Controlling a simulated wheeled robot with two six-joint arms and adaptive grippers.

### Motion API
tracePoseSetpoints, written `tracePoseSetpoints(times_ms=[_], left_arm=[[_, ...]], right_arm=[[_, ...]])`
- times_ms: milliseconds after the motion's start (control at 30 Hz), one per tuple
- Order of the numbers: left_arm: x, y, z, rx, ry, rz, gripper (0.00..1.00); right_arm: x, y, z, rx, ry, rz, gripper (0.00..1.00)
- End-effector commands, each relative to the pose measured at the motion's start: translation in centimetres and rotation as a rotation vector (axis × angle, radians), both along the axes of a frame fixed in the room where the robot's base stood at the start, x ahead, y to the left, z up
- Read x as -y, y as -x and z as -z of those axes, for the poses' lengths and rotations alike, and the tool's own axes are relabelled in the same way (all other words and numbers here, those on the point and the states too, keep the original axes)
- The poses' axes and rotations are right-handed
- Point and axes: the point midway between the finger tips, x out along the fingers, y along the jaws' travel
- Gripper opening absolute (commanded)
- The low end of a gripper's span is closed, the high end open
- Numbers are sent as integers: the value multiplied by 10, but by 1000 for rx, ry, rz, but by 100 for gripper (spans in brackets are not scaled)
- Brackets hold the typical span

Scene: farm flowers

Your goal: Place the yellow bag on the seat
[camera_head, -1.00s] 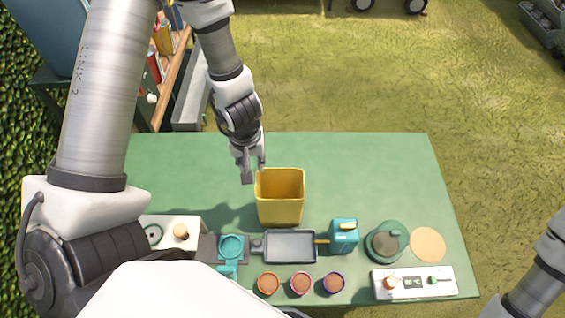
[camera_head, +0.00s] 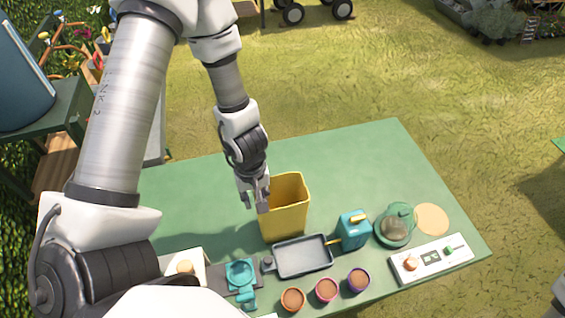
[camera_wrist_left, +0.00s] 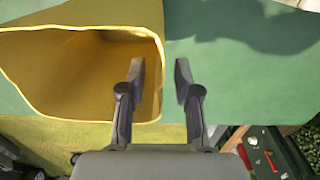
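The yellow bag (camera_head: 287,219) stands upright and open-topped on the green table (camera_head: 345,155). My left gripper (camera_head: 254,198) is at the bag's left side, close to its rim. In the left wrist view the bag (camera_wrist_left: 60,75) fills the upper left. There the left gripper (camera_wrist_left: 160,75) is open, its fingers apart, with the bag's edge showing between them. One finger overlaps the bag's opening; I cannot tell how deep it is. My right gripper is out of view. I cannot make out a seat.
In front of the bag are a grey tray (camera_head: 302,257), a teal can (camera_head: 354,229), several small pots (camera_head: 326,290) and a white control panel (camera_head: 432,259). The table's back right is clear. A shelf with tools stands at left; grass lies beyond.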

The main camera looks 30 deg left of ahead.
Motion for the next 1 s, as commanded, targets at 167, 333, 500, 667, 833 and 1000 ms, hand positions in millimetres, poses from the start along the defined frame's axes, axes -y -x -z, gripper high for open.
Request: tracePoseSetpoints(times_ms=[167,333,500,667,833,1000], left_arm=[[2,-2,37,-1,-1,1,32],[2,-2,36,1,-1,0,32],[2,-2,35,1,-1,0,0],[2,-2,35,1,-1,0,0],[2,-2,35,1,-1,0,0],[2,-2,21,1,0,0,0]], right_arm=[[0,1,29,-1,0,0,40],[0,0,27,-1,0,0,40],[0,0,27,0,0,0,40],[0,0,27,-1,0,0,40],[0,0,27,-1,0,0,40],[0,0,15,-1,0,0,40]])
